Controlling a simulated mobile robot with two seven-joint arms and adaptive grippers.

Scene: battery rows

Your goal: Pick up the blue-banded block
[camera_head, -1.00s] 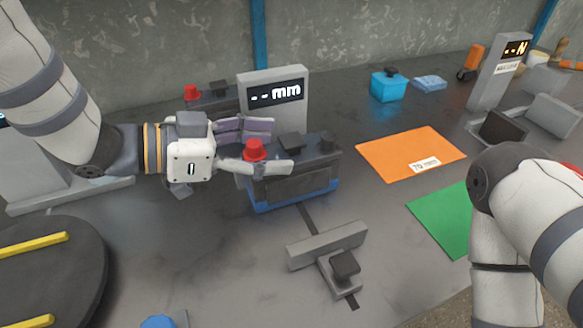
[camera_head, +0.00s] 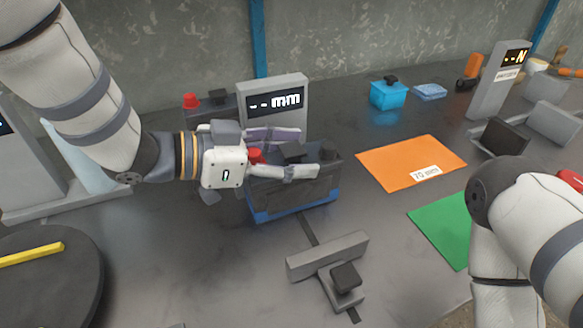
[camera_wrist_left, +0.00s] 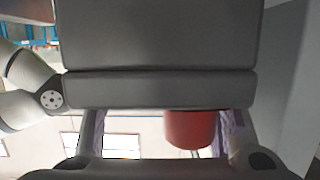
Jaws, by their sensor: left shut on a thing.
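The blue-banded block (camera_head: 292,196) is a dark box with a blue band around its base, a red knob (camera_head: 255,156) and black knobs on top. It stands upright on the grey bench in front of a grey gauge reading "mm". My left gripper (camera_head: 282,155) reaches over it from the left, its fingers shut on its upper part and partly hiding the knobs. In the left wrist view the block's dark body (camera_wrist_left: 155,40) fills the top and its red knob (camera_wrist_left: 190,130) shows between the fingers. My right gripper is out of view.
The gauge (camera_head: 275,82) stands close behind the block. A second dark block with a red knob (camera_head: 190,100) is behind it. A grey stop fixture (camera_head: 325,255) lies in front. Orange (camera_head: 400,160) and green (camera_head: 435,220) mats lie right; a dark turntable (camera_head: 60,285) is at left.

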